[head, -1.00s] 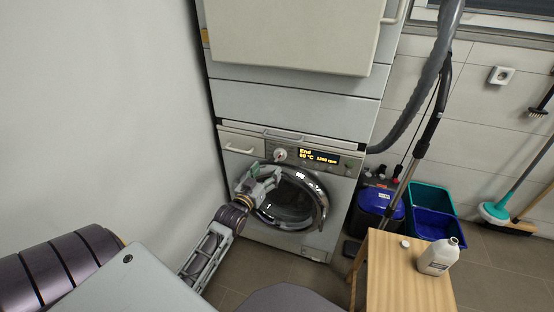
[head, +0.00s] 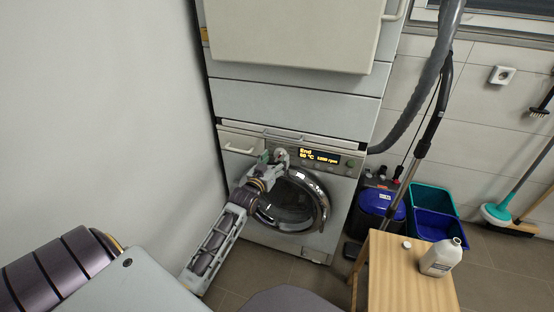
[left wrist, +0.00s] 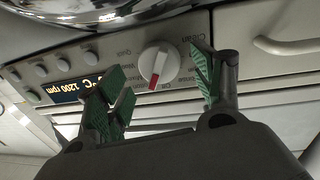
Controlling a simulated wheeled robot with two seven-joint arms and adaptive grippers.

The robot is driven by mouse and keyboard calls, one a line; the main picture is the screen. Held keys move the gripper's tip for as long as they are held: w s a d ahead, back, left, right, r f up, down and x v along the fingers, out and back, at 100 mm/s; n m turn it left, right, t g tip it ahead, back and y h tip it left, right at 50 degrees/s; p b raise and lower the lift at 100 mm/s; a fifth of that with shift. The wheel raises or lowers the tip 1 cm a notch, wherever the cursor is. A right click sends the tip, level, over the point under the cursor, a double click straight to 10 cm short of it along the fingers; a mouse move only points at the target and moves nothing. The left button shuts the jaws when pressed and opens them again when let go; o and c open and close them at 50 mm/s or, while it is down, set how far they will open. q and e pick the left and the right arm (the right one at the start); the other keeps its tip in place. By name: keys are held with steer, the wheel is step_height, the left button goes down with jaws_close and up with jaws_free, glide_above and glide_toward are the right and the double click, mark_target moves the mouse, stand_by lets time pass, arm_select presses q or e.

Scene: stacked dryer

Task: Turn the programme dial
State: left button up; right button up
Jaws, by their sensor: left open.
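The programme dial (left wrist: 159,64), a round white knob with a red mark, is on the washing machine's front panel. In the left wrist view, which is upside down, it shows in the gap between the green-padded fingers of my left gripper (left wrist: 160,88). The gripper is open, and I see no clear contact with the knob. In the head view my left gripper (head: 271,158) is at the panel, left of the lit display (head: 319,156), and partly hides the dial. The display reads "End", 60 °C and 1200 rpm. My right gripper is not in view.
The round glass door (head: 290,205) is just below the panel. A drawer handle (left wrist: 292,44) is beside the dial. A wooden stool (head: 400,285) with a white bottle (head: 440,257) stands at right, near blue and teal buckets (head: 434,224). A wall is close on the left.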

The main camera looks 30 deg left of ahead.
arm_select(q)
steer(key=shift+w+a, duration=0.1)
steer(key=shift+w, duration=0.75)
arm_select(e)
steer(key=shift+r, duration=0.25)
arm_select(q)
steer(key=c, duration=1)
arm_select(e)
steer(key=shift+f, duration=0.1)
